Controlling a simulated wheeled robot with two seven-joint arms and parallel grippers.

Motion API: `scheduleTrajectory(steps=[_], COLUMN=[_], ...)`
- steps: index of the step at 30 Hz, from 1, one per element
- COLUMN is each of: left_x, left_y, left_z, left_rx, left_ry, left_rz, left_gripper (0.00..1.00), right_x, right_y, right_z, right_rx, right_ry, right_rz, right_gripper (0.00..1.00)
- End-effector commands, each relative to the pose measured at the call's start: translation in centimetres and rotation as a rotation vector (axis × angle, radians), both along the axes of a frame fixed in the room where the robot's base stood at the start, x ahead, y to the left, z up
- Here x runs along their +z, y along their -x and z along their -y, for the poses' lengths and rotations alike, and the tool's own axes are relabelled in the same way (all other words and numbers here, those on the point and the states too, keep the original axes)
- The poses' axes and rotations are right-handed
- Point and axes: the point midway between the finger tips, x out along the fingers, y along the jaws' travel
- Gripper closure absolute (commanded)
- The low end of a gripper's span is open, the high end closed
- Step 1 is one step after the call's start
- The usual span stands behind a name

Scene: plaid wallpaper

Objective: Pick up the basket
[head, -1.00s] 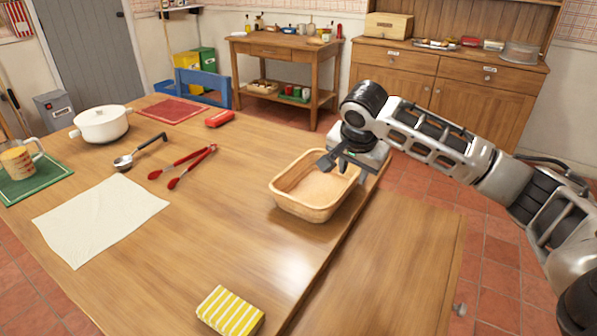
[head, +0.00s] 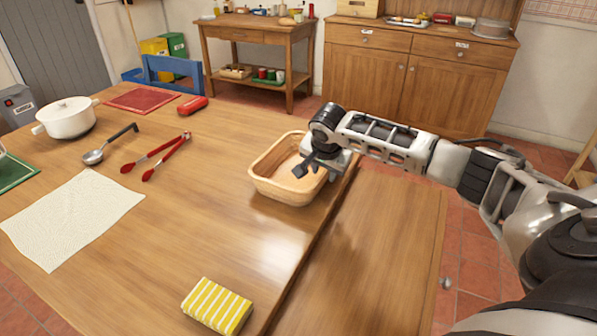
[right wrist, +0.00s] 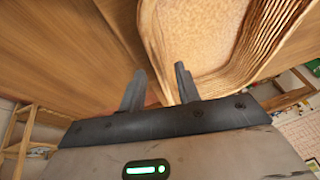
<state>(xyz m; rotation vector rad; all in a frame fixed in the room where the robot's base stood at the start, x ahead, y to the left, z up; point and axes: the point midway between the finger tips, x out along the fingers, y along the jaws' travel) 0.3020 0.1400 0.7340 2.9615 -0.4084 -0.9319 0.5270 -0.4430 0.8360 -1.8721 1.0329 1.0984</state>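The basket (head: 270,185) is a pale tan woven tub. It sits on the wooden table near the table's right edge. It also shows in the right wrist view (right wrist: 215,40), close up at the top. My right gripper (head: 316,170) is at the basket's right wall, with one finger over the inside and the other toward the outside. In the right wrist view the gripper's fingers (right wrist: 160,88) stand apart, with the basket's rim and wall between them. I see no firm contact. My left gripper is not in view.
On the table (head: 200,230) are a striped sponge (head: 217,306), red tongs (head: 155,157), a ladle (head: 108,146), a white cloth (head: 75,218), a white pot (head: 67,118) and a red object (head: 193,105). The table between sponge and basket is clear.

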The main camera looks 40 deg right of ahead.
Motion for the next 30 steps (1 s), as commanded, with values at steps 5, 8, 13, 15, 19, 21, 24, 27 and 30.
scheduleTrajectory(steps=[5,8,13,15,19,21,24,27,30], left_x=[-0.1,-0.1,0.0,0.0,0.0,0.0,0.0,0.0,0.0], left_y=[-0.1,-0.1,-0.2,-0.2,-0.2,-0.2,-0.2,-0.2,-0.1], left_z=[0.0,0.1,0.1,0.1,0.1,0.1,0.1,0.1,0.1], left_rx=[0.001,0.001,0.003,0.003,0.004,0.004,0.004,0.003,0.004], left_ry=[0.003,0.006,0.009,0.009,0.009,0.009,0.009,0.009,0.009], left_rz=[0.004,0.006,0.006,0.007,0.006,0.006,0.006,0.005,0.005], left_gripper=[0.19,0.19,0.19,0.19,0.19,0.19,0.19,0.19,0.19], right_x=[-2.5,-3.3,-3.5,-3.5,-3.5,-3.5,-3.4,-3.4,-3.3], right_y=[-1.1,-1.4,-1.5,-1.5,-1.5,-1.5,-1.5,-1.5,-1.5], right_z=[0.8,1.1,1.2,1.1,1.1,1.1,1.1,1.2,1.2], right_rx=[-0.001,-0.001,0.001,0.001,0.001,0.001,0.001,0.0,0.0], right_ry=[-0.001,0.001,0.001,0.001,0.0,0.0,0.0,0.001,0.001], right_rz=[-0.002,-0.002,0.0,0.0,0.0,0.0,0.002,0.001,0.001], right_gripper=[0.67,0.67,0.67,0.67,0.95,1.0,1.0,1.0,1.0])
